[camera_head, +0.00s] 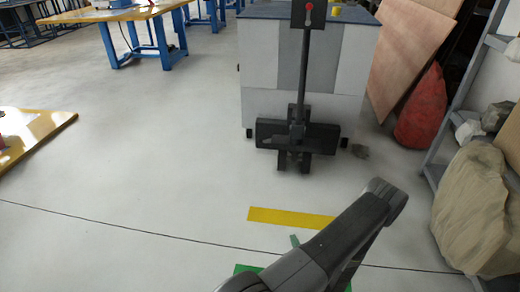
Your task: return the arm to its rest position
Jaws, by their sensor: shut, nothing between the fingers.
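My arm's dark grey links (345,232) rise from the bottom edge of the head view, right of the middle. They bend at an elbow at the upper right and drop back toward the bottom edge. My gripper does not show in this view, so its fingers cannot be seen.
A black stand (298,133) with a red-marked head stands before a grey cabinet (265,85). A red sack (422,108), brown boards (405,45), a shelf and a tan sack (475,210) line the right. A yellow floor strip (285,217) lies behind my arm. The left-middle floor is clear.

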